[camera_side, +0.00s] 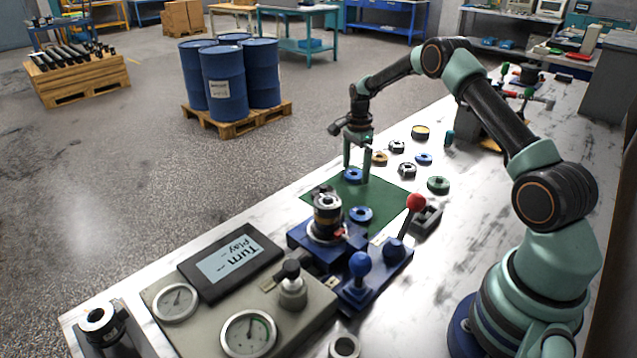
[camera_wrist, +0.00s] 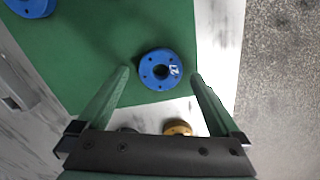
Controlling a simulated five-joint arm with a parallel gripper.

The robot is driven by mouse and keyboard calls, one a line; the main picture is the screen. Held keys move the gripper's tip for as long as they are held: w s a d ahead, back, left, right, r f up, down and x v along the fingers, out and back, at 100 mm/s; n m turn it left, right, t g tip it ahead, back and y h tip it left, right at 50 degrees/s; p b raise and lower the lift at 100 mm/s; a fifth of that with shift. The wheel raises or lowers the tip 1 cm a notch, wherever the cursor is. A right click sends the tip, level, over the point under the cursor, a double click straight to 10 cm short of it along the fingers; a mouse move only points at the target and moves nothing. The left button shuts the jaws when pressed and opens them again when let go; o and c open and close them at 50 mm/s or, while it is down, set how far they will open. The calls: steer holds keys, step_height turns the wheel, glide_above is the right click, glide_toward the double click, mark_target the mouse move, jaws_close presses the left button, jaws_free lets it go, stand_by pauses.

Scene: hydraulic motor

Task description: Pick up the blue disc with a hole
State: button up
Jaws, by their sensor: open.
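A blue disc with a hole (camera_side: 353,175) lies flat on the green mat (camera_side: 385,196), near the mat's far edge. In the wrist view the same disc (camera_wrist: 167,69) shows small holes around its centre hole and lies just ahead of the fingertips, between their lines. My gripper (camera_side: 357,172) is open, its two green fingers pointing down on either side of the disc in the side view. It also shows in the wrist view (camera_wrist: 160,74) with nothing held. A second blue disc (camera_side: 361,214) lies on the mat nearer the blue fixture; a third, smaller blue ring (camera_side: 424,159) lies on the table.
Several small parts, including a brass ring (camera_side: 380,158) and a green ring (camera_side: 438,184), lie on the table beyond the mat. A blue fixture (camera_side: 372,277) with a red-knobbed lever (camera_side: 416,202) and a gauge panel (camera_side: 240,310) stand nearer the camera.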

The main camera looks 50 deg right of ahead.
steer(key=shift+f, duration=0.3)
jaws_close()
steer(key=shift+r, duration=0.1)
step_height(320, 180, up, 20)
stand_by(0.5)
steer(key=shift+r, duration=0.15)
steer(key=shift+r, duration=0.65)
stand_by(0.3)
